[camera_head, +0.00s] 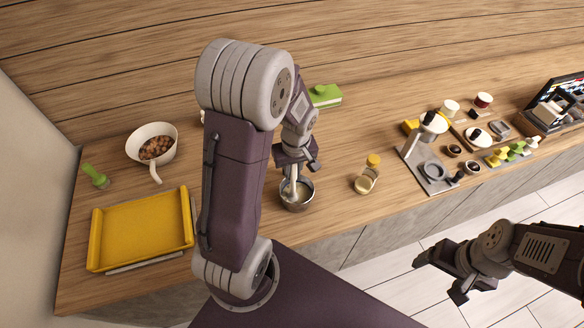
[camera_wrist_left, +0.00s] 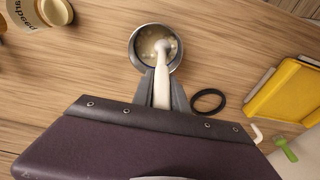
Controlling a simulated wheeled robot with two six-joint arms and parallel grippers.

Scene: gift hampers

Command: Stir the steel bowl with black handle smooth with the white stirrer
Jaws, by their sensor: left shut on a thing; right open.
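The steel bowl (camera_head: 305,202) stands on the wooden counter near its front edge. It also shows in the left wrist view (camera_wrist_left: 132,52), with a pale, lumpy mix (camera_wrist_left: 150,42) inside. A black ring-shaped part (camera_wrist_left: 208,101) shows beside the bowl; I cannot tell whether it is joined to it. My left gripper (camera_head: 296,166) is above the bowl, shut on the white stirrer (camera_wrist_left: 162,80). The stirrer's rounded head is down in the mix, toward the right side of the bowl in the wrist view. My right gripper (camera_head: 440,280) is open and empty, out in front of the counter above the floor.
A yellow tray (camera_head: 140,232) and a white pan of brown pieces (camera_head: 134,146) are at left. A jar with a yellow lid (camera_head: 366,181) stands right of the bowl. A grey stand (camera_head: 420,165) and several small items are farther right. Bare counter lies between bowl and jar.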

